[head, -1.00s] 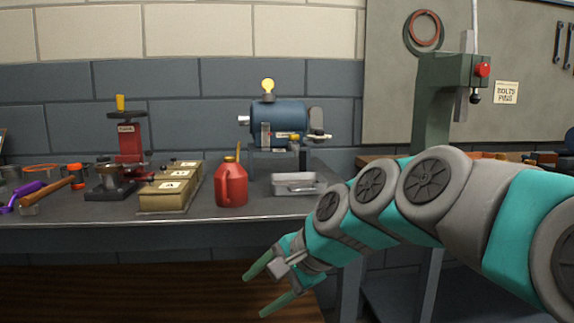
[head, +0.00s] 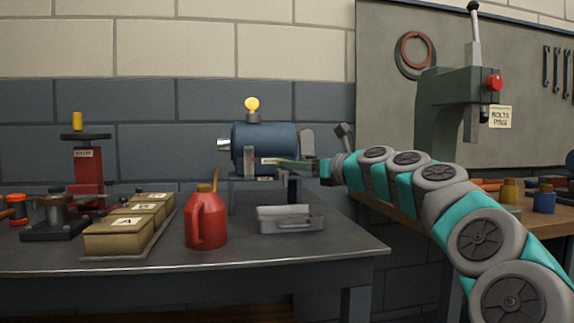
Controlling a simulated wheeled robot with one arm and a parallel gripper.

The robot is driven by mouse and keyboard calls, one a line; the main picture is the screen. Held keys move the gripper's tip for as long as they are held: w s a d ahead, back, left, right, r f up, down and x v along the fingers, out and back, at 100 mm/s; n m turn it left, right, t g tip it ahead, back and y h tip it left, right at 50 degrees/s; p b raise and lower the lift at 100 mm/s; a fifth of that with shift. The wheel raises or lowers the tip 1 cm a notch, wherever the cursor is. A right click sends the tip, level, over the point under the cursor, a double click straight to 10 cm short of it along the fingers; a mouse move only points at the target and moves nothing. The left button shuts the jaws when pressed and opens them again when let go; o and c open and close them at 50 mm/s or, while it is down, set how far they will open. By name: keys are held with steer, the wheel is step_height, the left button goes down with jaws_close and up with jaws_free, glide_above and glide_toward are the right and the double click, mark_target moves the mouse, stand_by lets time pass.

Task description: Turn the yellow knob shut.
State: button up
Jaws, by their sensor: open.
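A round yellow knob (head: 252,104) stands on top of the blue casing (head: 265,147), on a short stem. A second yellow piece, an upright yellow cylinder (head: 77,121), tops the red press (head: 88,175) at the left. My gripper (head: 283,164) is open, its green fingers pointing left across the lower right part of the casing. It is below and to the right of the round knob, apart from it. I cannot tell whether the fingers touch the casing, and they hide part of its lower side.
A red oil can (head: 206,220) and a grey metal tray (head: 290,219) stand on the bench in front of the casing. Lidded boxes (head: 120,236) sit to their left. A green drill press (head: 452,100) stands at the right behind my arm. The bench's front right corner is clear.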

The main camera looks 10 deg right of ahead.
mark_target(287, 171)
steer(key=shift+x, duration=2)
steer(key=shift+c, duration=0.2)
jaws_close()
